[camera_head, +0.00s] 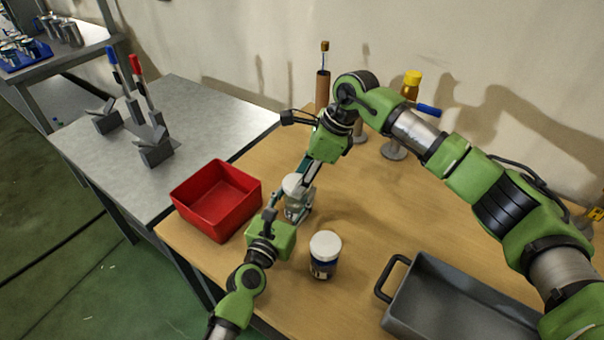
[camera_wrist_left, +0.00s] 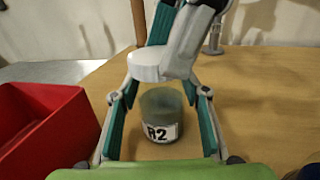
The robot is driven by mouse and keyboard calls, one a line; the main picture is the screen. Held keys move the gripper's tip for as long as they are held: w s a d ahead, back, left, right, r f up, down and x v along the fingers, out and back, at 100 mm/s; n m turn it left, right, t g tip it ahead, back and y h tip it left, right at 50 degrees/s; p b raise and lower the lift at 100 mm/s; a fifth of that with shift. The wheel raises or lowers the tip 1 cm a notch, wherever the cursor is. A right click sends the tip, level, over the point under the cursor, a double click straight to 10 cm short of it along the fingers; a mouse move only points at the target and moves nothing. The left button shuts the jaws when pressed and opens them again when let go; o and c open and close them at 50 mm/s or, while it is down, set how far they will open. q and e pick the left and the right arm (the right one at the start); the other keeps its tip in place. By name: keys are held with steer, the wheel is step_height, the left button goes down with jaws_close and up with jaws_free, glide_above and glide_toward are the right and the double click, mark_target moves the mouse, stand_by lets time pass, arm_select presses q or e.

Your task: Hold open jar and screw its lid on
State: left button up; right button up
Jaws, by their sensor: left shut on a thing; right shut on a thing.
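The open jar (camera_wrist_left: 161,115) is a small clear jar with a white label reading R2. It stands upright between the fingers of my left gripper (camera_head: 294,213), which is shut on it; the jar also shows in the head view (camera_head: 294,205). The white lid (camera_wrist_left: 147,66) is held by my right gripper (camera_head: 304,180), which comes down from above and is shut on it. In the left wrist view the lid is just above the jar mouth and a little to the left of its middle. I cannot tell whether lid and rim touch.
A red bin (camera_head: 216,200) stands left of the jar. A grey tray (camera_head: 398,310) is at the front right.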

steer(key=shift+f, duration=0.55)
stand_by(0.5)
steer(key=shift+s+m+t, duration=0.15)
steer(key=shift+m+t, duration=0.35)
steer(key=shift+m, duration=0.7)
steer(key=m, duration=0.1)
steer(key=m+t, duration=0.1)
steer(key=m+h, duration=0.1)
steer(key=m, duration=0.1)
steer(key=shift+s+a, duration=0.2)
steer(key=shift+s, duration=0.05)
steer(key=m, duration=0.1)
steer(key=m+t+h, duration=0.1)
steer(key=m, duration=0.3)
steer(key=shift+s+a+t+h, duration=0.2)
steer(key=shift+a+t+h, duration=0.1)
steer(key=shift+a+h, duration=0.1)
steer(key=m, duration=0.1)
steer(key=m+h, duration=0.1)
steer(key=m, duration=0.1)
steer(key=shift+a+m, duration=0.2)
steer(key=shift+m, duration=0.1)
steer(key=shift+o, duration=0.3)
steer(key=shift+d, duration=0.1)
steer(key=shift+w, duration=0.1)
steer(key=shift+d, duration=0.1)
steer(key=shift+c, duration=0.2)
